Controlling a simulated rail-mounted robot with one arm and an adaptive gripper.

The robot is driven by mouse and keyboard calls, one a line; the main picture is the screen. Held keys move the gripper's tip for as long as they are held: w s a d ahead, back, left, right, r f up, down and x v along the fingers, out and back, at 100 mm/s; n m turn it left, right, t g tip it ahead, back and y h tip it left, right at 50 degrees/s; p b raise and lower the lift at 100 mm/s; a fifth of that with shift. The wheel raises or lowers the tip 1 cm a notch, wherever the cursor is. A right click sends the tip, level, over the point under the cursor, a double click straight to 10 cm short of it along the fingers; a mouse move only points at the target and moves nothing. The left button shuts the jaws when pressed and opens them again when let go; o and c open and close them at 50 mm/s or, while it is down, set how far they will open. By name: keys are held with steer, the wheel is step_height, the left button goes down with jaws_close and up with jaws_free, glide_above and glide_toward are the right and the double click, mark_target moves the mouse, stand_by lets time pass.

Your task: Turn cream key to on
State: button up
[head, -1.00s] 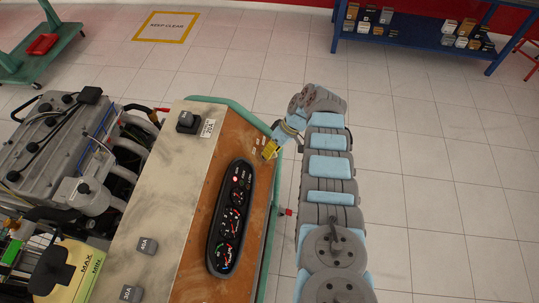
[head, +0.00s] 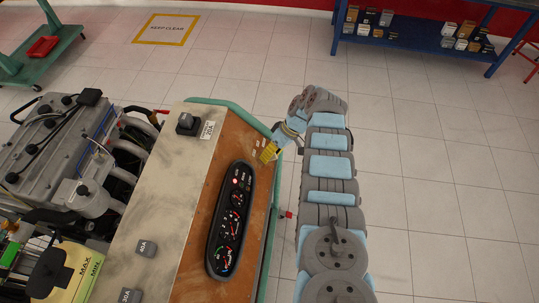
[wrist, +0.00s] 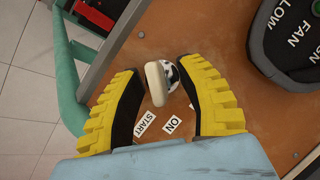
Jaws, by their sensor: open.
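The cream key (wrist: 156,84) sits in a round silver-and-black switch (wrist: 173,76) on the brown wooden panel. Its long bow stands between my open fingers, with a gap visible on both sides. Its lower end points toward the space between the START label (wrist: 146,122) and the ON label (wrist: 172,125). My gripper (wrist: 159,66) has two yellow ribbed fingers with dark inner pads and is empty. In the head view my gripper (head: 267,152) is at the panel's upper right edge and hides the key there.
A black gauge cluster (head: 231,219) lies left of my gripper on the panel. A dark FAN knob (wrist: 292,40) is at the upper right in the wrist view. A green tube frame (wrist: 67,75) edges the panel. Open tiled floor (head: 430,190) lies right of my arm.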

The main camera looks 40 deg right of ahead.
steer(key=shift+r, duration=0.1)
steer(key=v, duration=0.7)
steer(key=shift+d, duration=0.15)
steer(key=shift+r, duration=0.15)
